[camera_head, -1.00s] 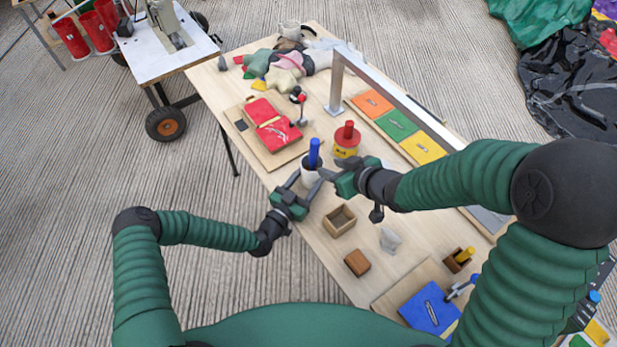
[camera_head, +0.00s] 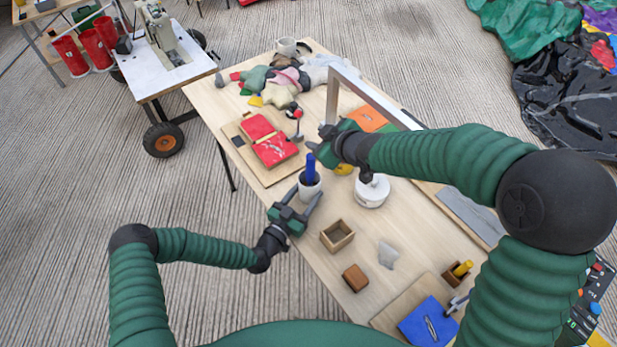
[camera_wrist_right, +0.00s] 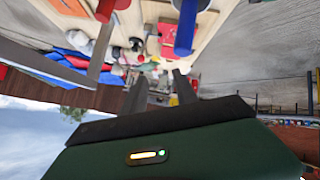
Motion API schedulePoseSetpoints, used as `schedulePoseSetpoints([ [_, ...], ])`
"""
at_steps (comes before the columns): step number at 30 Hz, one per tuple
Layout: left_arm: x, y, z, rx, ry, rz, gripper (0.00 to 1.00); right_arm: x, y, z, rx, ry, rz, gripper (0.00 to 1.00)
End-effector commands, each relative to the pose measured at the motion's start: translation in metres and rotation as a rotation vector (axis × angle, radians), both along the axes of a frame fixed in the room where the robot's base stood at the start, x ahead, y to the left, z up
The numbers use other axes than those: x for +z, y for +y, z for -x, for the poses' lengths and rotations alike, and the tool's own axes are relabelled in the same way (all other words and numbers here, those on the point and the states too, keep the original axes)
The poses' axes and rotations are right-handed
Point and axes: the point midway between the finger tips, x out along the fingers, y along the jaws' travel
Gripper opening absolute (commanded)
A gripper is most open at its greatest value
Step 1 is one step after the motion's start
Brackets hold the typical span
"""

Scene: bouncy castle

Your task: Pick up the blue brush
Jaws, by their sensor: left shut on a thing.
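The blue brush (camera_head: 310,168) stands upright in a white cup (camera_head: 309,189) near the left edge of the table, its blue handle pointing up. My left gripper (camera_head: 305,194) is shut on the cup, with a finger on each side. My right gripper (camera_head: 314,146) is raised just above and beside the brush top, empty, its fingers apart. In the right wrist view the blue brush (camera_wrist_right: 186,27) is at the top, beyond the spread fingers of my right gripper (camera_wrist_right: 160,88) and not between them.
A white pot (camera_head: 372,191) and a partly hidden yellow tin (camera_head: 344,169) stand right of the cup. An open wooden box (camera_head: 338,236) and wooden block (camera_head: 355,278) are nearer. A metal frame (camera_head: 375,95) rises at the back right.

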Motion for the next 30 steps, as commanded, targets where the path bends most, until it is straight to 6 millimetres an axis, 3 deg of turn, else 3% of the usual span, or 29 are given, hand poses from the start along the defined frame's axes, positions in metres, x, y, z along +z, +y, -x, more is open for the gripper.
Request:
schedulePoseSetpoints([
  [1, 0.0, 0.0, 0.0, 0.001, 0.0, 0.0, 0.07, -0.007, -0.011, -0.006, -0.054, 0.07, 0.041, 0.35],
  [4, 0.0, 0.0, 0.0, 0.001, 0.0, 0.0, 0.07, -0.012, -0.02, -0.004, -0.115, 0.227, 0.095, 0.35],
  [12, 0.0, 0.0, 0.0, 0.001, -0.001, -0.001, 0.07, -0.011, -0.005, 0.033, -0.105, 0.537, 0.101, 0.35],
  [30, 0.0, 0.0, 0.0, 0.001, -0.001, -0.001, 0.07, -0.099, 0.024, 0.013, -0.101, 0.565, 0.1, 0.35],
])
